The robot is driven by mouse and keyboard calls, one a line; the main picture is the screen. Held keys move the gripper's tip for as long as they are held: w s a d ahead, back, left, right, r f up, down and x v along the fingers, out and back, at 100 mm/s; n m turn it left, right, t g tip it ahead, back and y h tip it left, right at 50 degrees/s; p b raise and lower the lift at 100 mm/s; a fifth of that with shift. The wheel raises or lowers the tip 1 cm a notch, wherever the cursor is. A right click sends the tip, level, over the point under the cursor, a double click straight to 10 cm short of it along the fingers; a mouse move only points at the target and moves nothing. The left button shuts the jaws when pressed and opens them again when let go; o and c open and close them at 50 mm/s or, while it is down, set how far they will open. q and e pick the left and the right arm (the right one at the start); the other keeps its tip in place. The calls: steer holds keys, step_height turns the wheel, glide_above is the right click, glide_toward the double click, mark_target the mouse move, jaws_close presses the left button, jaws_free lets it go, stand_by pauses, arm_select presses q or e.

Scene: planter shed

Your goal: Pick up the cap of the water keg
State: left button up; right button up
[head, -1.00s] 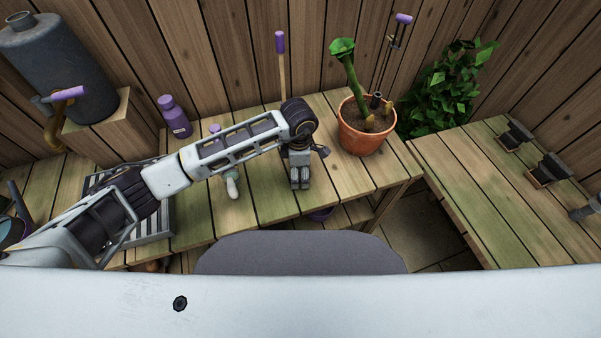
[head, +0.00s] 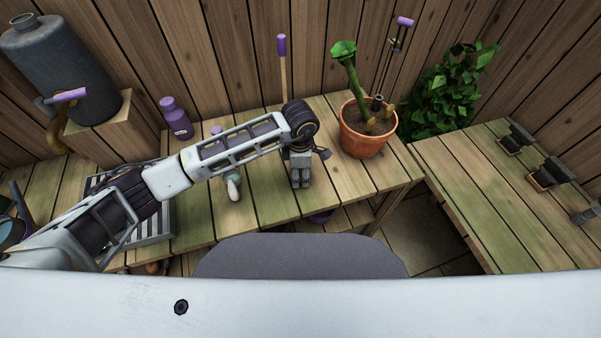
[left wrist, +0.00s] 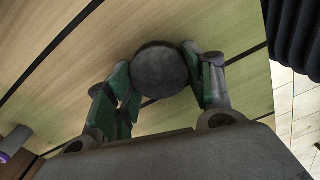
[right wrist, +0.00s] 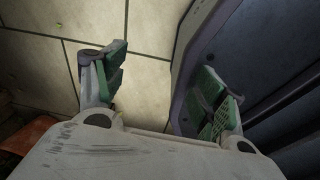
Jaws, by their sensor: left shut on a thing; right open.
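The grey water keg (head: 58,70) lies tilted on a wooden stand at the far left, with a brass-coloured tap with a purple handle on its front. My left gripper (head: 301,182) points down over the bench in front of the potted plant. In the left wrist view its green-padded fingers are shut on a round dark grey cap (left wrist: 160,70), close above the planks; I cannot tell whether it touches them. The cap is hidden in the head view. My right gripper (right wrist: 163,75) is open and empty in the right wrist view, above floor tiles.
A terracotta pot with a plant (head: 367,130) stands right of my left gripper. A purple bottle (head: 176,118), a grey slatted rack (head: 153,227) and a small pale-headed tool (head: 233,187) are on the bench. The right bench (head: 490,190) is mostly clear, with dark items along its far edge.

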mark_target(300, 173)
arm_select(q)
step_height(300, 173, up, 9)
steer(key=shift+f+b, duration=0.1)
steer(key=shift+b, duration=0.3)
steer(key=shift+r, duration=0.5)
arm_select(e)
steer(key=shift+w+d+f, duration=0.35)
steer(key=shift+w+d, duration=0.1)
steer(key=shift+d, duration=0.05)
